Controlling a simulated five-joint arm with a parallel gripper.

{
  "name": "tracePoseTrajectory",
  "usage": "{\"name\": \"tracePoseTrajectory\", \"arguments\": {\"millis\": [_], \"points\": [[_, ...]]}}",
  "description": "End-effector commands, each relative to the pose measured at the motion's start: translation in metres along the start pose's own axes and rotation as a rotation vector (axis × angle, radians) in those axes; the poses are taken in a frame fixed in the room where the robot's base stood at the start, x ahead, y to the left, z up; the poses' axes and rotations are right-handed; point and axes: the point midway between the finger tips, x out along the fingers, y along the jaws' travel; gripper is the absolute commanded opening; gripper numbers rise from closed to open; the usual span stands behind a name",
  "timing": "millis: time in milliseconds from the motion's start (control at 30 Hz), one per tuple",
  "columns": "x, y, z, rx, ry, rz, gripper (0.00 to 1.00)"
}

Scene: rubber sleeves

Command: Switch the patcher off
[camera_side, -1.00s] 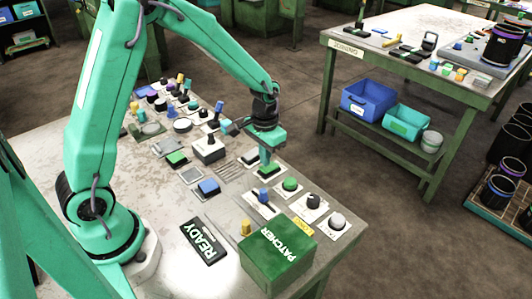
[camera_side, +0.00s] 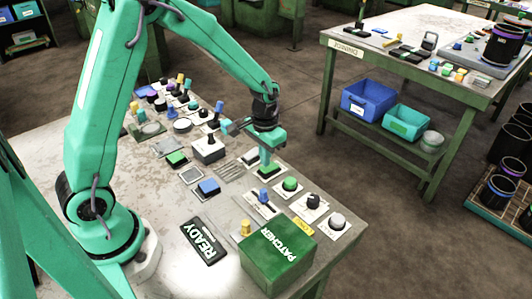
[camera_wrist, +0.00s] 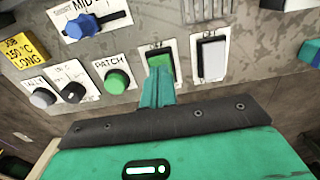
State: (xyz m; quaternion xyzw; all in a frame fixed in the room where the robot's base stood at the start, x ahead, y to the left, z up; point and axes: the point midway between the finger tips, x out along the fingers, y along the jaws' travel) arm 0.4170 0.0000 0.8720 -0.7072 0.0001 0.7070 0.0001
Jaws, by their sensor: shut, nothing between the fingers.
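The patcher is a green box (camera_side: 278,258) lettered PATCHER at the front right of the bench in the side view. A READY sign (camera_side: 204,241) with bright white letters lies left of it. My gripper (camera_wrist: 158,88) is shut and empty, its fingertips at the near edge of a green rocker switch (camera_wrist: 161,64) on a white plate. The fingers hide part of that switch; I cannot tell whether they touch it. The round green PATCH button (camera_wrist: 117,81) is left of the fingers in the wrist view. In the side view my gripper (camera_side: 265,164) points down above the bench.
A white rocker switch (camera_wrist: 211,60) is right of the fingers. A black knob (camera_wrist: 72,92), a grey knob (camera_wrist: 43,97) and a blue slider knob (camera_wrist: 83,26) lie left. More controls crowd the bench behind. A second bench (camera_side: 395,65) stands back right.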

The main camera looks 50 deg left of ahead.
Motion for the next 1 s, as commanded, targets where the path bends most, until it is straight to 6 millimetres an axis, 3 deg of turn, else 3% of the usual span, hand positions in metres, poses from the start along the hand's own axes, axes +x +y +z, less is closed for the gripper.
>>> {"name": "tracePoseTrajectory", "arguments": {"millis": [1000], "points": [[0.011, 0.000, 0.000, 0.000, -0.001, 0.000, 0.00]]}}
